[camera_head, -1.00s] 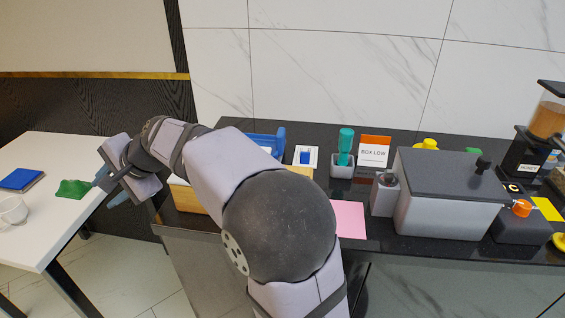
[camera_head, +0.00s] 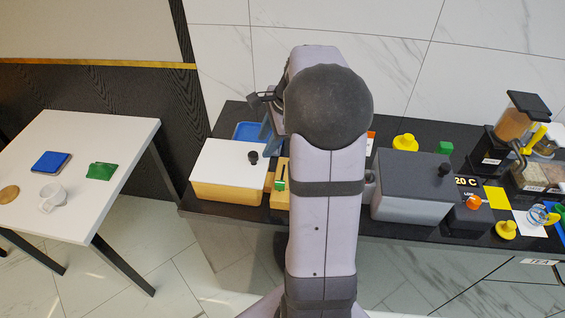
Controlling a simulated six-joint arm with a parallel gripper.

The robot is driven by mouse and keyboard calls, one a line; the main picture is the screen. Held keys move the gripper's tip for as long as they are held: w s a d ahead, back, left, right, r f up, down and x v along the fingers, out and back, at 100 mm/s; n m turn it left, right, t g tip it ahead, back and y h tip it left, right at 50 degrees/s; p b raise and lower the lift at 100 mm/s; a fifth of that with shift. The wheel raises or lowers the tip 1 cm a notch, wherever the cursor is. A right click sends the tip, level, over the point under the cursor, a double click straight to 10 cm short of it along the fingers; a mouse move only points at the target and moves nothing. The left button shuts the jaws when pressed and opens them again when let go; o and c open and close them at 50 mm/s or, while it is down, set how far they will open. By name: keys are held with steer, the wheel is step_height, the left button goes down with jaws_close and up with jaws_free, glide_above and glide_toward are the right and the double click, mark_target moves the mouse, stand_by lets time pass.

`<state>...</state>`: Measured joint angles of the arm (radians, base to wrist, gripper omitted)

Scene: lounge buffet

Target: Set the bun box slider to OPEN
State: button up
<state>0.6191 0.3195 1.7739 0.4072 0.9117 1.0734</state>
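A wooden box with a white lid (camera_head: 232,160) and a dark knob stands at the left end of the black counter; I take it as the bun box. Beside it on the right is a small wooden block (camera_head: 281,196) with a green part (camera_head: 280,184), perhaps the slider; my arm partly covers this area and I cannot read its setting. My gripper (camera_head: 270,138) points down above and behind the block, largely hidden by my arm. Its fingers look blue-grey, and I cannot tell whether they are apart or touching.
A blue tray (camera_head: 247,131) lies behind the white-lidded box. A grey box (camera_head: 425,185) stands right of my arm, with a dispenser (camera_head: 510,130) farther right. A white table (camera_head: 100,133) at left holds a green cloth (camera_head: 101,171), a blue item and a mug.

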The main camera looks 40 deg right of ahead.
mark_target(280, 182)
steer(key=s+d+f+m+y, duration=0.1)
steer(key=s+d+f+m, duration=0.15)
steer(key=s+m, duration=0.45)
steer(key=shift+a+f+n+g+p, duration=0.15)
steer(key=shift+a+f+n, duration=0.25)
steer(key=shift+f, duration=0.8)
steer(key=shift+a+f+n+g+p, duration=0.15)
steer(key=shift+a+f+n, duration=0.15)
steer(key=shift+f, duration=0.85)
steer(key=shift+a+f+n+p, duration=0.15)
steer(key=shift+a+f+n, duration=0.25)
steer(key=shift+f, duration=0.8)
steer(key=shift+w, duration=0.1)
jaws_close()
